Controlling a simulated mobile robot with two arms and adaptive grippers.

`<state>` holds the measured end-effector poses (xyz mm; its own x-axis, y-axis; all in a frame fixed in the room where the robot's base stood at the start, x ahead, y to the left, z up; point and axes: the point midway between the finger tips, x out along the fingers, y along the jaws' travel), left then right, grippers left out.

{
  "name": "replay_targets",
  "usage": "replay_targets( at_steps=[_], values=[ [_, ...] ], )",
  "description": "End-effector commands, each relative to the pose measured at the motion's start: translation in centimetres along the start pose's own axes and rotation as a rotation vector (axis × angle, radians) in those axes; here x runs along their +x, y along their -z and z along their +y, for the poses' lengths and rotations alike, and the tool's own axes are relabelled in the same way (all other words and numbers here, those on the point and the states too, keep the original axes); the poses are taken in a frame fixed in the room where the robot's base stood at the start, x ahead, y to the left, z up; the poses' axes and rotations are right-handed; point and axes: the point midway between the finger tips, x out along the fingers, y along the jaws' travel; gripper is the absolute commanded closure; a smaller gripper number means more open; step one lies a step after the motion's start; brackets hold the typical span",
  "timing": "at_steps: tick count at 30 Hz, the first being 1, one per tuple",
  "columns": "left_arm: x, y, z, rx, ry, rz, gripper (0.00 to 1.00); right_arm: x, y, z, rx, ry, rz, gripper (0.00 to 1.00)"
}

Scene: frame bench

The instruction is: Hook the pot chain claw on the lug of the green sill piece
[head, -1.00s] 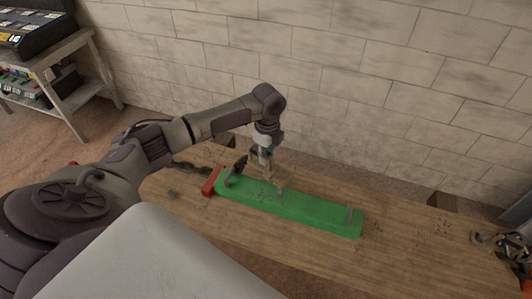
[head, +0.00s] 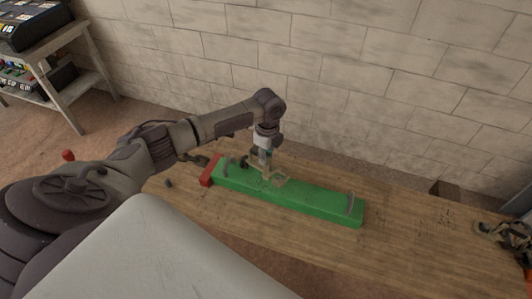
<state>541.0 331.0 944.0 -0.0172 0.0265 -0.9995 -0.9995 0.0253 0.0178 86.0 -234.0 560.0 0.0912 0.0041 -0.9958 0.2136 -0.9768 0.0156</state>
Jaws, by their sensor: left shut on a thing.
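The green sill piece (head: 313,205) lies lengthwise on the wooden bench. The claw is mostly hidden by the fingers. A dark part (head: 243,161), seemingly of the chain, shows just left of the fingers. The gripper covers the middle lug, so I cannot tell whether the claw touches it. My right gripper is out of view.
A red block (head: 210,170) adjoins the sill piece's left end, with dark chain links (head: 193,158) behind it. A tangle of straps (head: 502,240) lies at the bench's right end. Bare bench (head: 415,225) lies between. A block wall (head: 370,90) stands behind.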

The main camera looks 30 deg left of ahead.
Motion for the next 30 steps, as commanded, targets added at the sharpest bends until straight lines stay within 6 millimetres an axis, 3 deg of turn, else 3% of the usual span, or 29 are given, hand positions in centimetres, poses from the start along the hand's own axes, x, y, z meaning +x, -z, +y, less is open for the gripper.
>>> replay_targets(
  at_steps=[12, 28, 29, 30],
  values=[
    [2.9, 0.1, -0.2, 0.001, 0.004, 0.0, 1.0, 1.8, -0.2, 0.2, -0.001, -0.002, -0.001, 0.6],
    [3.4, 0.1, -0.2, 0.0, 0.003, 0.0, 1.0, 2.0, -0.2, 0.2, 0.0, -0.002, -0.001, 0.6],
    [3.4, 0.1, -0.2, 0.0, 0.003, 0.0, 0.76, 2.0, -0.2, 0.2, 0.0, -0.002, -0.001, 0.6],
    [3.4, 0.1, -0.2, 0.0, 0.003, 0.0, 0.69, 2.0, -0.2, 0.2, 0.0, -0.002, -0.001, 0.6]
  ],
)
